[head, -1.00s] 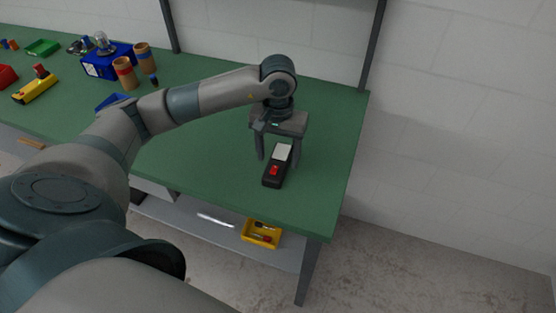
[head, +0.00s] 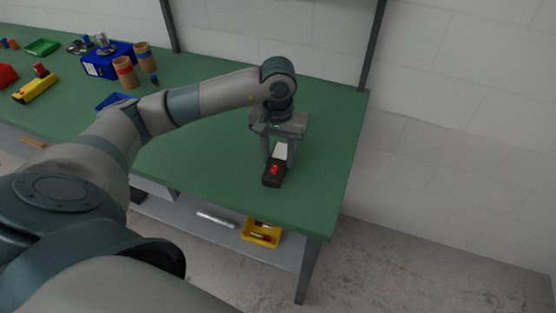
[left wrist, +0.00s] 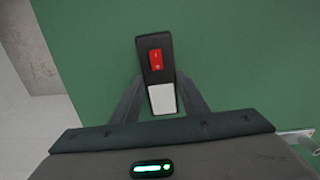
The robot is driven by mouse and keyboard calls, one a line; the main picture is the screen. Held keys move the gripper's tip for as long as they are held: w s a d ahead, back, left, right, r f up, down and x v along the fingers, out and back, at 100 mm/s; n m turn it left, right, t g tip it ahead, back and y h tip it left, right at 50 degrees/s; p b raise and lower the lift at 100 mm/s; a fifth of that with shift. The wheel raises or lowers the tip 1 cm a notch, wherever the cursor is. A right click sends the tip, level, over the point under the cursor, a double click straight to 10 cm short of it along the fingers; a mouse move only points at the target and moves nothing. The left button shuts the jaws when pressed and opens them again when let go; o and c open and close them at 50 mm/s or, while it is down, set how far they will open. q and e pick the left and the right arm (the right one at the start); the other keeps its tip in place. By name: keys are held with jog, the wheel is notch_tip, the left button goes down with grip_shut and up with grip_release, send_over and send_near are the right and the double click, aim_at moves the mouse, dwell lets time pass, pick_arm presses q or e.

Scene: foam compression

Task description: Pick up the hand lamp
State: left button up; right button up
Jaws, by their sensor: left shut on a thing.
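The hand lamp (head: 272,179) is a black, oblong body with a red switch and a pale panel. It lies on the green workbench near its right end. In the left wrist view the hand lamp (left wrist: 154,45) sits between the fingers, red switch away from the palm and pale panel near it. My left gripper (head: 278,160) is above the lamp with its fingers shut on the lamp's sides; its fingers also show in the left wrist view (left wrist: 160,92). I cannot tell whether the lamp has left the bench. My right gripper is not in view.
The green workbench (head: 220,170) is clear around the lamp; its right edge is close. A blue box (head: 100,68), brown cylinders (head: 125,78) and a yellow device (head: 35,88) stand at the far left. A yellow bin (head: 262,242) is on the lower shelf.

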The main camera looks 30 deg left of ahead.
aim_at(278, 159)
pick_arm(q)
jog(key=shift+r, duration=0.15)
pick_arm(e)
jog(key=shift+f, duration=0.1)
pick_arm(q)
jog(key=shift+r+b, duration=0.45)
jog(key=shift+r, duration=0.05)
notch_tip(278, 159, up, 2)
jog(key=shift+b, duration=0.55)
jog(key=shift+s+d+r+b, duration=0.2)
jog(key=shift+d+r+b, duration=0.1)
jog(key=shift+d+r, duration=0.25)
jog(key=shift+s+d+r+b, duration=0.15)
jog(key=shift+d+r+b, duration=0.2)
jog(key=shift+d, duration=0.25)
jog(key=s+d+r+b, duration=0.2)
jog(key=s+d+r, duration=0.1)
jog(key=d+r, duration=0.3)
jog(key=d, duration=0.2)
jog(key=shift+d, duration=0.4)
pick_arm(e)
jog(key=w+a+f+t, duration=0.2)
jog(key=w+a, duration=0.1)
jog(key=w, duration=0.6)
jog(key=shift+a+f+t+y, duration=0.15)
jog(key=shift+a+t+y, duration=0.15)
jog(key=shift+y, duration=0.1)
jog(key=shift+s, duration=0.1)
